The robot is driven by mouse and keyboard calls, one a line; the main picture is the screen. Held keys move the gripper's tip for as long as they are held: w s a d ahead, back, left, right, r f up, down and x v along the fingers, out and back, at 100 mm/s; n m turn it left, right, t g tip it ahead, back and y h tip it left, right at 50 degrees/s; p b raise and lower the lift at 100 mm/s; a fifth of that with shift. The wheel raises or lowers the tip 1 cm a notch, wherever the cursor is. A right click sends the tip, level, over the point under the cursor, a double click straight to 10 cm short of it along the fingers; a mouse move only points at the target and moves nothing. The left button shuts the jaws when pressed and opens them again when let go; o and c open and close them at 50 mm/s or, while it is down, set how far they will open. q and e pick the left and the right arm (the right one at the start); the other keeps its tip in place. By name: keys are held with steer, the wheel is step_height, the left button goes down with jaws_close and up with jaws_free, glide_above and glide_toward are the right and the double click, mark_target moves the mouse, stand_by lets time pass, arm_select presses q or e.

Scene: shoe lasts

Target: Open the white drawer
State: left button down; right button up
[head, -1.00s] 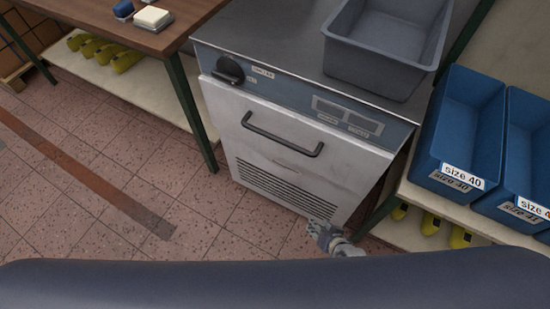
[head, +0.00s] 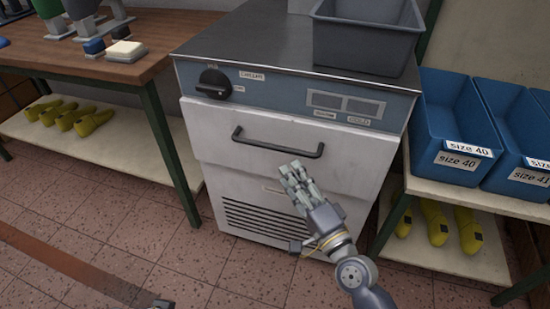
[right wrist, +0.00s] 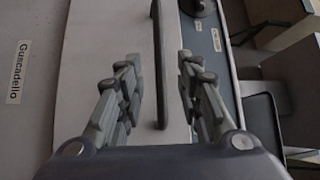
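The white drawer (head: 222,151) is the upper front panel of a metal cabinet and looks shut. Its dark bar handle (head: 262,145) runs across the panel; in the right wrist view the handle (right wrist: 159,60) stands upright. My right gripper (head: 291,172) is in front of the drawer, just below the right half of the handle in the head view. In the right wrist view it is open (right wrist: 158,75), with its fingers on either side of the handle's line and nothing held. A small grey tip, apparently my left gripper (head: 161,303), shows at the bottom edge; its fingers cannot be made out.
A grey bin (head: 368,40) stands on the cabinet top. A black knob (head: 214,83) is above the drawer. A wooden table (head: 135,68) is at left, and blue bins (head: 450,120) sit on a shelf at right. Tiled floor is clear in front.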

mark_target(273, 148)
steer(key=x, duration=1)
steer(key=shift+w+a+f, duration=0.1)
steer(key=shift+w, duration=0.2)
jaws_close()
